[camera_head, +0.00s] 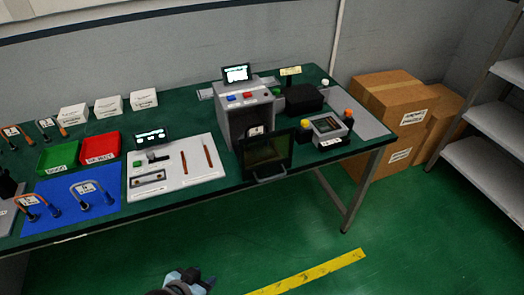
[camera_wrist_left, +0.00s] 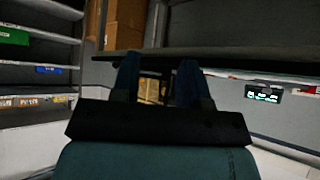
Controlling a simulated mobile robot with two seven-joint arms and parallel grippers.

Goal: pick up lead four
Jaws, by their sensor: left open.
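Several curved leads with white tags lie at the left of the table in the head view. Two are on the blue mat (camera_head: 70,220): one lead (camera_head: 53,209) at the left and one lead (camera_head: 107,196) at the right. Another lead (camera_head: 63,131) and one more (camera_head: 27,143) lie behind, near the wall. The tag numbers are too small to read, so I cannot tell which is lead four. My left gripper (camera_head: 196,279) is low at the bottom edge, in front of the table and far from the leads. In the left wrist view its fingers (camera_wrist_left: 158,78) are apart with nothing between them.
A green bin (camera_head: 58,155) and a red bin (camera_head: 100,147) stand behind the mat. A white board (camera_head: 205,170) with tools is at its right. The grey machine (camera_head: 247,115) has its dark door (camera_head: 268,153) open. Cardboard boxes (camera_head: 385,120) and shelves (camera_head: 490,130) stand right.

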